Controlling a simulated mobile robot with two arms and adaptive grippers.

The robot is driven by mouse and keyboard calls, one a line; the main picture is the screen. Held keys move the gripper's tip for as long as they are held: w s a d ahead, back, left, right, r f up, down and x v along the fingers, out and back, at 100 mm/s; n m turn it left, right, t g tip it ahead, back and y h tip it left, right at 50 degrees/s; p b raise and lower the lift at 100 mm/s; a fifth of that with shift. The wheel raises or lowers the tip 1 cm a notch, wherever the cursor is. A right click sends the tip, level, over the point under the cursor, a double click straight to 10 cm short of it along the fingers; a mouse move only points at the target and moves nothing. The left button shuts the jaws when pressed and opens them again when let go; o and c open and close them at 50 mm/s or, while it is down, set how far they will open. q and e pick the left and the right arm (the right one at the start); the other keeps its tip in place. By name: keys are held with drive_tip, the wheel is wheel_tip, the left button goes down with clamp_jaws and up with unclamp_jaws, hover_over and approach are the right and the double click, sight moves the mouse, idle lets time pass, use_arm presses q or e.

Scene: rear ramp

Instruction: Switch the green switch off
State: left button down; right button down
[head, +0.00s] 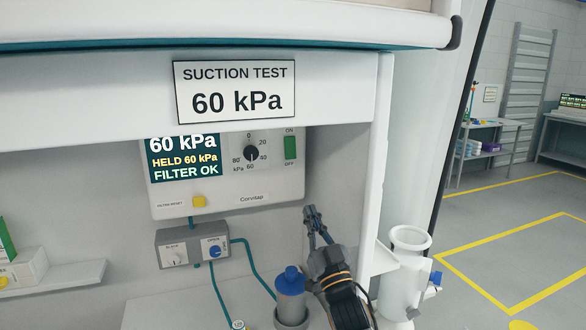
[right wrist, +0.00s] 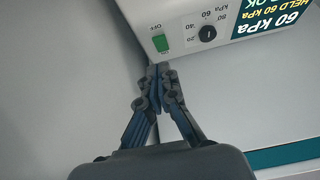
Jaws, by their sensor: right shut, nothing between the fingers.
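The green switch (head: 290,148) is on the right of the suction unit's front panel (head: 225,198), with ON printed above it and OFF below. Which way it is pressed is too small to tell. My right gripper (head: 310,209) is shut and empty, below and slightly right of the switch, apart from it in the head view. In the right wrist view the switch (right wrist: 162,44) shows just beyond the closed fingertips (right wrist: 158,68), near the OFF print. My left gripper is not in view.
A dial (head: 251,153) and a lit display (head: 184,158) sit left of the switch; a yellow button (head: 198,201) is lower. A blue-capped bottle (head: 291,283), teal tubes and a white canister (head: 404,275) stand near my right arm. The recess's right wall (head: 372,170) is close.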

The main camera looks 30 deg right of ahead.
sight(292, 154)
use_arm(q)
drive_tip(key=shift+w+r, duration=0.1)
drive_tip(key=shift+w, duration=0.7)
use_arm(e)
drive_tip(key=shift+s+d+r+t, duration=0.15)
drive_tip(key=shift+r+t, duration=0.1)
drive_tip(key=shift+r, duration=0.4)
drive_tip(key=shift+s+d+r+t, duration=0.15)
drive_tip(key=shift+r+t, duration=0.1)
drive_tip(key=shift+r, duration=0.35)
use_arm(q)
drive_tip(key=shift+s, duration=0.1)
